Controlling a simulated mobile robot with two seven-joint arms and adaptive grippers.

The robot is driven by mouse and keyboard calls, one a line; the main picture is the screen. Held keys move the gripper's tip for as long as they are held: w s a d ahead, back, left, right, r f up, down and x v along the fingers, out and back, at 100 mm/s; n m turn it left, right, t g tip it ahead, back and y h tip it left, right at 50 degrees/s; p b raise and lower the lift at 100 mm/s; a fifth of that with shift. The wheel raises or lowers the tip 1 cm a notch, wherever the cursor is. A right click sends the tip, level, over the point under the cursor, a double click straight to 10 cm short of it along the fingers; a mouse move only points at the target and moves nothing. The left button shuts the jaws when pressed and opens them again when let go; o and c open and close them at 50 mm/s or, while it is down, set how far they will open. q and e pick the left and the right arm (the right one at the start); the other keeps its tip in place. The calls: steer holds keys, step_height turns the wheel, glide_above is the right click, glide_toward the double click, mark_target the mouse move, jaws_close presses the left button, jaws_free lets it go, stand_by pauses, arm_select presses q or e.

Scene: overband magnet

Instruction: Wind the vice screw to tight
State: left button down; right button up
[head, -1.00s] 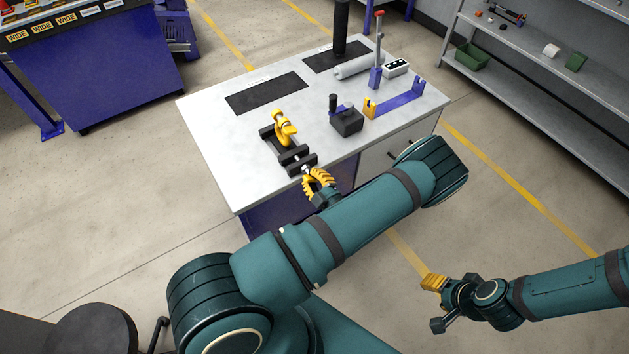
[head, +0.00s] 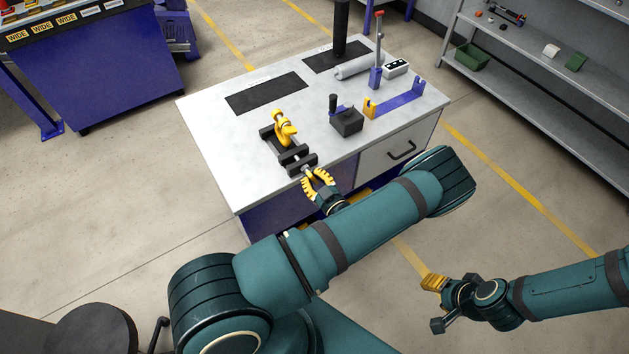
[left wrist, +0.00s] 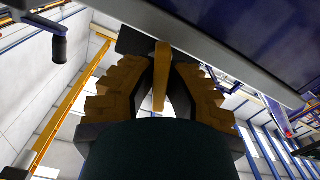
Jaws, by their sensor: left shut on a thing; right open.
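The black vice (head: 296,160) sits at the near left edge of the white-topped bench, with a yellow part (head: 284,129) at its far end. Its screw end (head: 308,172) points over the front edge towards me. My left gripper (head: 315,180) is at that screw end, its yellow fingers to either side. The contact itself is partly hidden. My right gripper (head: 433,283) is open and empty, low at the right, away from the bench.
On the bench (head: 225,150) stand a black block with a knob (head: 346,121), a blue bracket (head: 398,103), a grey cylinder (head: 358,68) and a red-topped lever (head: 377,50). A drawer handle (head: 402,150) juts from the bench front near my left arm. Shelves (head: 540,85) stand at the right.

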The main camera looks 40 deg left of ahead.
arm_select(q)
steer(key=m, duration=0.4)
steer(key=shift+m, duration=0.4)
